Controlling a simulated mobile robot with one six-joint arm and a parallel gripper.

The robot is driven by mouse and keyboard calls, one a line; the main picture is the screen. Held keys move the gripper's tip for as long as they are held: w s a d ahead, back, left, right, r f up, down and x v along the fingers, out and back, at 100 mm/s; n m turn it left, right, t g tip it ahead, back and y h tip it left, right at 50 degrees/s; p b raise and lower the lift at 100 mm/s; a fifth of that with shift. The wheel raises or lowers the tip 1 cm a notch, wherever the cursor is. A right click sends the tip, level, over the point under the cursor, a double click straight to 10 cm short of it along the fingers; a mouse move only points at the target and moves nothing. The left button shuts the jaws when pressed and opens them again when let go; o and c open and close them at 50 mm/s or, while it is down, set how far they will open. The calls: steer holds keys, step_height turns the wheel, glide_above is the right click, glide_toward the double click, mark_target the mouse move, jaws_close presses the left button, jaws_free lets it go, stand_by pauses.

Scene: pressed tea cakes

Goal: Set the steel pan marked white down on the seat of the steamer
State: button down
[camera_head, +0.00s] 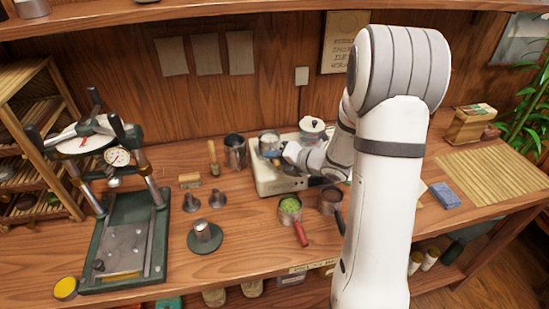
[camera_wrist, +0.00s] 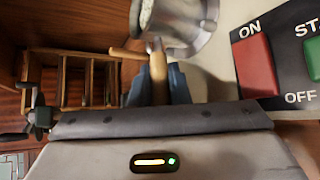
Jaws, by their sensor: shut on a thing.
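My gripper (camera_head: 288,152) is shut on the wooden handle (camera_wrist: 158,72) of a small steel pan (camera_head: 269,140). The pan also shows at the top of the wrist view (camera_wrist: 183,28), tilted in that picture, with something pale inside. I cannot make out a white mark on it. The pan is at the left part of the cream steamer (camera_head: 268,184). The seat is hidden by the pan and my gripper, and I cannot tell whether the pan touches it. The steamer's red switch (camera_wrist: 256,66) and green switch (camera_wrist: 312,58) lie right of the pan in the wrist view.
A lidded pot (camera_head: 312,127) stands at the steamer's right. A steel jug (camera_head: 235,151) is close on its left. In front are a pan of green leaf (camera_head: 290,206) and a dark-filled pan (camera_head: 330,200). A press (camera_head: 125,240) stands at left.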

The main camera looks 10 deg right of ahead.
steer(key=c, duration=1.3)
jaws_free()
steer(key=shift+f, duration=0.15)
steer(key=shift+s, duration=0.1)
steer(key=s+d+r+m+h+b, duration=0.1)
steer(key=s+d+r+m+h, duration=0.9)
steer(key=m, duration=0.9)
steer(key=s+a+m+g, duration=0.3)
steer(key=s+a+m, duration=0.2)
steer(key=s, duration=0.4)
steer(key=s+a+m+g+y, duration=0.1)
steer(key=s+a+m+g, duration=0.3)
steer(key=s+m, duration=0.3)
steer(key=shift+s+a+f, duration=0.4)
steer(key=shift+s+a, duration=0.15)
steer(key=shift+s, duration=0.4)
